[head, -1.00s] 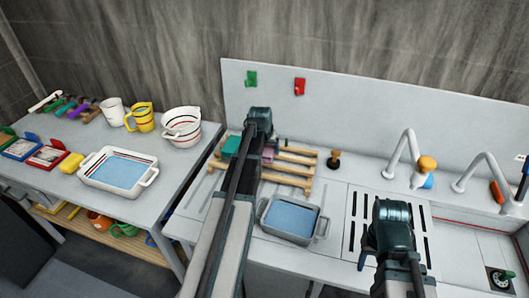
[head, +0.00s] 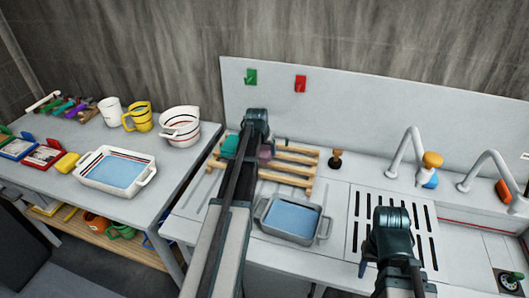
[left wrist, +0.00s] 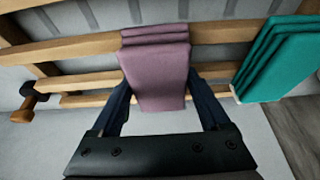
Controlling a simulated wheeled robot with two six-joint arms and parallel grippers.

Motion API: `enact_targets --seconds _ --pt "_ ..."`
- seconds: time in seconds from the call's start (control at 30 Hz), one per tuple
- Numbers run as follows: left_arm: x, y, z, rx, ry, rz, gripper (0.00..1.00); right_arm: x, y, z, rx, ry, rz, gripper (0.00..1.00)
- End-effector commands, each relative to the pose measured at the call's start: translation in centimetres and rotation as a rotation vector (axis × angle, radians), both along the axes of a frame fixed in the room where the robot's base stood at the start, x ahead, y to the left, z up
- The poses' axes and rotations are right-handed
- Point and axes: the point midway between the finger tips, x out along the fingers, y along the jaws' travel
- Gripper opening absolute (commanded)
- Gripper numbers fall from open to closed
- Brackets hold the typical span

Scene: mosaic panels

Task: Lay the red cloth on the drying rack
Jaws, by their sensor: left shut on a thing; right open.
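The cloth, dull mauve-red and folded, hangs over a slat of the wooden drying rack in the left wrist view (left wrist: 155,70); part of it shows in the head view (head: 265,152). My left gripper (head: 255,125) is over the rack and shut on this cloth, with one finger on each side of it. The drying rack (head: 292,165) stands on the counter at the back; its slats also show in the left wrist view (left wrist: 75,46). My right gripper (head: 392,228) is open and empty over the slotted drain area, its fingertips mostly hidden.
A folded teal cloth (left wrist: 278,55) hangs on the rack beside the mauve-red one. A grey basin of water (head: 291,236) stands in front of the rack. A wooden-handled stopper (head: 335,160) is right of it. Taps (head: 405,150) and a spray bottle (head: 431,168) are further right.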

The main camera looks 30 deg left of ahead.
Motion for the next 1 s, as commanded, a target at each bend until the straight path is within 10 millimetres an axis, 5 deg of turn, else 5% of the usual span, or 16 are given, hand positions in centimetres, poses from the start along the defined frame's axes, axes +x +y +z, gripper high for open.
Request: enact_targets --seconds 0.17,0.2,0.3,0.67,1.0 --pt "0.0 0.0 -0.5 0.000 0.000 0.000 0.35 0.0 0.0 -0.5 0.000 0.000 0.000 0.50" --pt "0.0 0.0 -0.3 0.000 0.000 0.000 0.86 0.0 0.0 -0.3 0.000 0.000 0.000 0.50" --pt "0.0 0.0 -0.3 0.000 0.000 0.000 1.00 0.0 0.0 -0.3 0.000 0.000 0.000 0.50" --pt "0.0 0.0 0.1 0.000 0.000 0.000 1.00 0.0 0.0 0.1 0.000 0.000 0.000 0.50" --pt "-1.3 -0.3 3.6 0.000 0.000 0.000 1.00 0.0 0.0 3.6 0.000 0.000 0.000 0.50"
